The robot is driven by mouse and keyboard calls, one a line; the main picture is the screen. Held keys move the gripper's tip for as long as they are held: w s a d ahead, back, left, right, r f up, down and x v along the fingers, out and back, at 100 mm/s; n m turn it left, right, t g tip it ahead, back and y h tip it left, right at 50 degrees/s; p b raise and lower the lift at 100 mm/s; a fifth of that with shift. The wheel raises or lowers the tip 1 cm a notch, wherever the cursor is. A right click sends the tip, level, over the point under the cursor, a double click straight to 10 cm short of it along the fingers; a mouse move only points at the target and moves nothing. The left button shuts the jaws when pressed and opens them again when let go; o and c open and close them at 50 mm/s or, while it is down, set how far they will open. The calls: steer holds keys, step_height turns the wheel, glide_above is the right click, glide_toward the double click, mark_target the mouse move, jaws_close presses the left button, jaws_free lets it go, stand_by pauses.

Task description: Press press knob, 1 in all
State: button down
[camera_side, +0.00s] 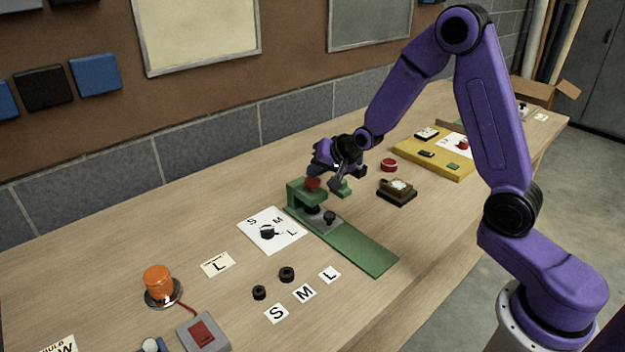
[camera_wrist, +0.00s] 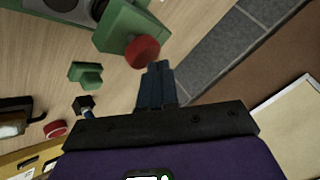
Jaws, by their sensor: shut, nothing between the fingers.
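The press knob (camera_side: 313,183) is red and sits on top of a green press stand (camera_side: 300,194), near the middle of the bench. The knob also shows in the wrist view (camera_wrist: 142,52), at the stand's end. My gripper (camera_wrist: 158,68) is shut and empty, its dark fingertips close to the knob's edge. In the side view my gripper (camera_side: 335,183) hangs just beside and above the knob. I cannot tell whether the fingers touch it. The lower part of the press holds dark round pieces (camera_side: 330,216) on a grey plate.
A small green block (camera_side: 345,187) stands just right of the press. A dark box (camera_side: 397,190), a red button (camera_side: 389,165) and a yellow board (camera_side: 432,150) lie further right. A lettered card (camera_side: 285,235) and an orange lamp (camera_side: 158,281) are to the left.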

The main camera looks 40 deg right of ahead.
mark_target(316, 181)
steer(key=shift+f, duration=0.95)
stand_by(1.0)
steer(key=shift+r, duration=1.4)
steer(key=shift+r, duration=2.55)
